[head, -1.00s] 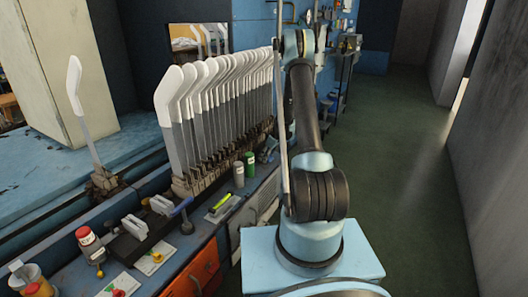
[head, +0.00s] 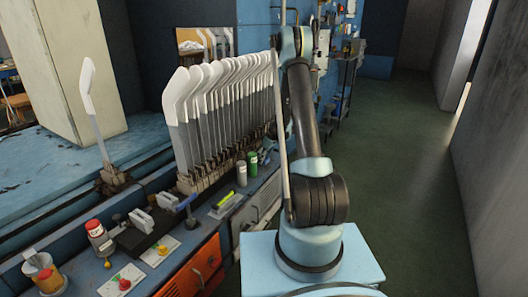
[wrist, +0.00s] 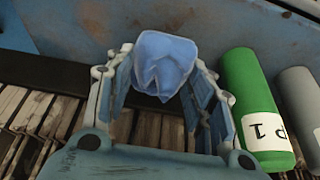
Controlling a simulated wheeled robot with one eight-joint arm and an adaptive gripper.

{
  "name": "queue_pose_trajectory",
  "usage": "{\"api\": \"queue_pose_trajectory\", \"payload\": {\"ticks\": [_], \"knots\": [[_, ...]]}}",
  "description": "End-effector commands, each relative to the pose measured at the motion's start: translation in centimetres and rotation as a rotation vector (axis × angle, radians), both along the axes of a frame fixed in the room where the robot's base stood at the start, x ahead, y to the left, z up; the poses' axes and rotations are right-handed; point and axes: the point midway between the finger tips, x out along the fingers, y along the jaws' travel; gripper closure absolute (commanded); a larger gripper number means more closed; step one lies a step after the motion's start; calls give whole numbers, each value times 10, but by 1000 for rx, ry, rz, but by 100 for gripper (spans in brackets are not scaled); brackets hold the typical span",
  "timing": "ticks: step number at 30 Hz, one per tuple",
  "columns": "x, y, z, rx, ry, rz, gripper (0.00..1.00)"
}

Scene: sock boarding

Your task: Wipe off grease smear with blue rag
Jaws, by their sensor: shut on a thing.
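My gripper (wrist: 163,75) shows in the wrist view, with its two fingers closed around a bunched blue rag (wrist: 165,50). The rag sticks out past the fingertips. It is held beside a green cylinder with a white label (wrist: 255,105), above a row of slatted metal parts. In the head view my arm rises in front of the bench, and the gripper and rag cannot be made out there. I cannot make out a grease smear in either view.
A row of white-topped boarding forms (head: 215,105) stands along the bench. Green (head: 252,163) and grey (head: 242,174) cylinders stand beside it. The green floor at right (head: 410,170) is clear.

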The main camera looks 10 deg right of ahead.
Motion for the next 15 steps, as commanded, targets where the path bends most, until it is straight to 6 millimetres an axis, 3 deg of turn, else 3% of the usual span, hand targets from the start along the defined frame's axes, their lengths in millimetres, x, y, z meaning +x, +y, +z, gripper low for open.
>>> {"api": "queue_pose_trajectory", "payload": {"ticks": [15], "knots": [[0,-4,46,0,-1,-4,73]]}}
